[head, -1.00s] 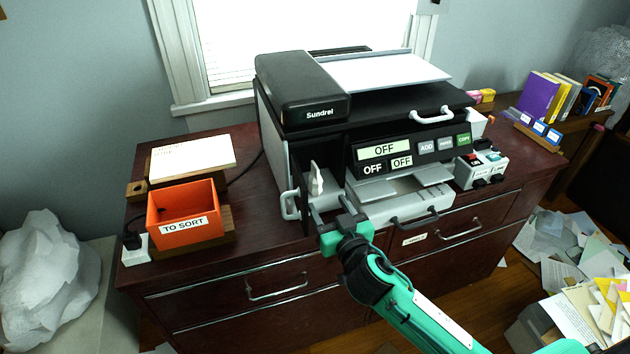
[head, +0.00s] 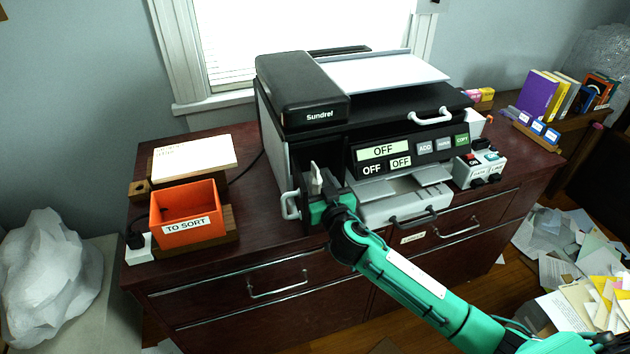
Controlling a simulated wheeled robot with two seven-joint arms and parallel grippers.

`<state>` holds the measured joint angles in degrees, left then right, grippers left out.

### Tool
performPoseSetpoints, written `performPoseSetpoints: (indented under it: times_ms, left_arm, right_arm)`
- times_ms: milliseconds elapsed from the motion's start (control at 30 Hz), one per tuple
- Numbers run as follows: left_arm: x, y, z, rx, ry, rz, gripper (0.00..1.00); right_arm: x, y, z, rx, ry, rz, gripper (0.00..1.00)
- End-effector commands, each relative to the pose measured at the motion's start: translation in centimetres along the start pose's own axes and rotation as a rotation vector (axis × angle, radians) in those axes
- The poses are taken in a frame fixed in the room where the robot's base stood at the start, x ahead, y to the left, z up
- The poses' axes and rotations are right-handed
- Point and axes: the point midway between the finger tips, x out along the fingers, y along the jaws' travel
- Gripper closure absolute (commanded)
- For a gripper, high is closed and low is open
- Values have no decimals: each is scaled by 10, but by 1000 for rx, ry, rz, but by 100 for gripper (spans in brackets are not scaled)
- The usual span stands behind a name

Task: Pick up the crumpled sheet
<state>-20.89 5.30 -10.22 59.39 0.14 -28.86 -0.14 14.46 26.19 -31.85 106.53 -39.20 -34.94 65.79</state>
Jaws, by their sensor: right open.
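A small crumpled white sheet (head: 316,178) stands upright in the dark opening at the left front of the black and white printer (head: 300,92). My right gripper (head: 322,186) is at that opening, with its fingers at the sheet. The fingers are partly hidden by the gripper's own green body, and I cannot tell whether they touch the sheet. My right gripper is open. My left gripper is not in view.
An orange "TO SORT" box (head: 187,213) stands to the left on the dark wooden cabinet (head: 262,245). A silver door handle (head: 290,205) is just left of the opening. A grey drawer (head: 385,207) juts out to the right. A small switch box (head: 480,168) stands farther right.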

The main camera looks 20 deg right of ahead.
Motion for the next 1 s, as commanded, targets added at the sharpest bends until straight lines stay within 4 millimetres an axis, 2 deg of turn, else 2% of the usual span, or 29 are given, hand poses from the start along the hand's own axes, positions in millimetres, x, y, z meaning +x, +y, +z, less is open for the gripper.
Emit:
performPoseSetpoints:
  times_ms: [133, 367, 733, 867, 1000]
  left_arm:
    - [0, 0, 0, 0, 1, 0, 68]
    - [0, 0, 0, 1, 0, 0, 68]
    - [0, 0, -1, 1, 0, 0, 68]
    - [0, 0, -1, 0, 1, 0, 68]
    - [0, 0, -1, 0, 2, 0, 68]
  right_arm:
    - [0, 0, 0, 0, 0, 0, 44]
    - [0, 0, 0, 1, 0, 0, 89]
    - [0, 0, -4, 2, 1, 0, 90]
    - [0, 0, -14, 3, 3, 0, 90]
    - [0, 0, -34, 4, 4, -1, 90]
